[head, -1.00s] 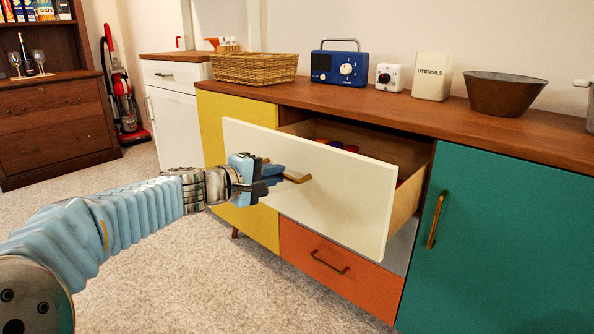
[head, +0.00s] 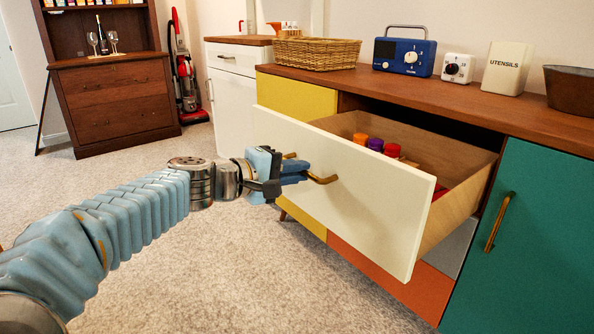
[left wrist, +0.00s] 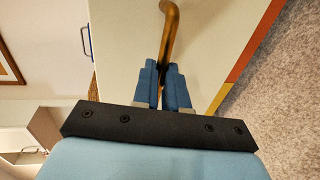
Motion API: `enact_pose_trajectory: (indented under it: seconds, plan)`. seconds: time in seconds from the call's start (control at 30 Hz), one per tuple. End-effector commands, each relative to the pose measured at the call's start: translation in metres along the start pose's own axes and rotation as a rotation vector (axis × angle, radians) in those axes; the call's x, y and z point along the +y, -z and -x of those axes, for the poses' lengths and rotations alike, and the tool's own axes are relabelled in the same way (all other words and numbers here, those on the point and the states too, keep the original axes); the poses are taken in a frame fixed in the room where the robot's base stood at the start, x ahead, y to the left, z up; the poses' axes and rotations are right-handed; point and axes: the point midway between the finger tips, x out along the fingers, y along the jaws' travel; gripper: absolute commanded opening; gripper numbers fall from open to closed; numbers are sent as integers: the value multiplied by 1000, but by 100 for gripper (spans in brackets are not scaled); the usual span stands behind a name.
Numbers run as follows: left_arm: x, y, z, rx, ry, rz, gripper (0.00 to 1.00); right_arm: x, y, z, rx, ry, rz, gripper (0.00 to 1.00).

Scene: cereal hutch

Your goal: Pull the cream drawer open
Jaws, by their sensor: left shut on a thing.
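The cream drawer (head: 355,195) is pulled well out of the wooden sideboard, and its inside shows in the head view. Its brass handle (head: 322,180) is on the front panel. My left gripper (head: 298,171) is shut on this handle. In the left wrist view the blue fingers (left wrist: 163,88) close around the brass bar (left wrist: 170,35), with the cream front behind. Jars with orange, purple and red lids (head: 375,145) are inside the drawer. My right gripper is not in view.
The sideboard top (head: 420,90) holds a wicker basket (head: 318,53), a blue radio (head: 404,56), a white timer (head: 458,68) and a utensils canister (head: 505,68). A teal door (head: 525,240) is shut at right. Carpet (head: 230,270) in front is clear.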

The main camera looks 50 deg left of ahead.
Motion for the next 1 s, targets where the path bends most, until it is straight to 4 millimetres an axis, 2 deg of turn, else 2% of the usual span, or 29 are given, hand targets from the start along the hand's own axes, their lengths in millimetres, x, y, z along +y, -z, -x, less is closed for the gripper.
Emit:
enact_pose_trajectory:
  seconds: [0.03, 0.2, 0.47, 0.57, 0.67, 1.0]
  plan:
    - [-1, 0, 0, 0, 2, 0, 14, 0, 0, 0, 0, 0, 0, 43]
    - [0, 0, 0, 0, 1, 0, 37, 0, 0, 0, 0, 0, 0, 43]
    - [0, 0, 0, 1, 0, 0, 37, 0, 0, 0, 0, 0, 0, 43]
    - [1, 1, 7, 3, -2, -1, 37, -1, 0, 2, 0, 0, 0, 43]
    - [3, 1, 23, 4, -3, 0, 37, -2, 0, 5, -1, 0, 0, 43]
    - [2, 1, 104, 5, -3, -1, 37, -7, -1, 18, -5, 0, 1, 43]
